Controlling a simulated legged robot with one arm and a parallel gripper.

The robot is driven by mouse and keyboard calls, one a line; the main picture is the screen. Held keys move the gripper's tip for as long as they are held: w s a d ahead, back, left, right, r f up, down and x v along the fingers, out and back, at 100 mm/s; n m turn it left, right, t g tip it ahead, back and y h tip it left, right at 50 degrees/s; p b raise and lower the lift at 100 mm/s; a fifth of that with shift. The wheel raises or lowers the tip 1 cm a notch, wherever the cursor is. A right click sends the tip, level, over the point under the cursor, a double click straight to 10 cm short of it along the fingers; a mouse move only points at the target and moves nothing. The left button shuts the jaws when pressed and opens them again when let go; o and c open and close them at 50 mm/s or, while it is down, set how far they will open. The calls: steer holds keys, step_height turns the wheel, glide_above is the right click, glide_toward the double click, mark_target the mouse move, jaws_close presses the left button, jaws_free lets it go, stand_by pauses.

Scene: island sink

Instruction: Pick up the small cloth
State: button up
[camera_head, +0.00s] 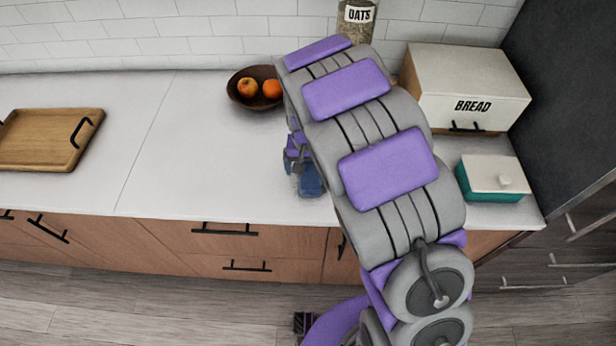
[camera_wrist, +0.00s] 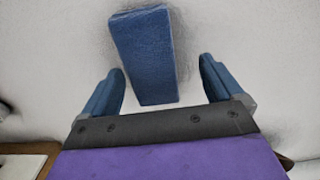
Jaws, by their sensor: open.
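The small cloth is a dark blue, folded rectangular piece (camera_wrist: 145,48) lying on the white countertop in the wrist view. Its near end lies between the two blue fingers of my gripper (camera_wrist: 162,68), with a gap on each side. My gripper is open and holds nothing. In the head view my gripper (camera_head: 305,170) is low over the counter near its front edge, partly hidden behind my arm. Blue shows there, but I cannot tell cloth from fingers.
A wooden bowl (camera_head: 238,94) with fruit stands behind my gripper. A wooden tray (camera_head: 45,138) lies at left. A bread box (camera_head: 468,85), an oats jar (camera_head: 356,20) and a teal lidded dish (camera_head: 490,188) are at right. The counter (camera_head: 185,150) left of my gripper is clear.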

steer(key=shift+a+f, duration=0.15)
steer(key=shift+f, duration=1)
steer(key=shift+d+r, duration=0.15)
steer(key=shift+d, duration=1.05)
steer(key=shift+c, duration=0.2)
steer(key=shift+a, duration=0.15)
steer(key=c, duration=0.3)
steer(key=shift+a, duration=0.8)
steer(key=c, duration=0.5)
steer(key=shift+d, duration=0.25)
steer(key=shift+c, duration=1)
steer(key=shift+d, duration=0.4)
steer(key=shift+r, duration=0.35)
steer(key=r, duration=0.1)
steer(key=a+r+p, duration=0.1)
steer(key=shift+r, duration=0.35)
steer(key=s+a+r+p, duration=0.1)
steer(key=s+p, duration=0.1)
steer(key=s, duration=1.4)
steer(key=shift+r, duration=0.2)
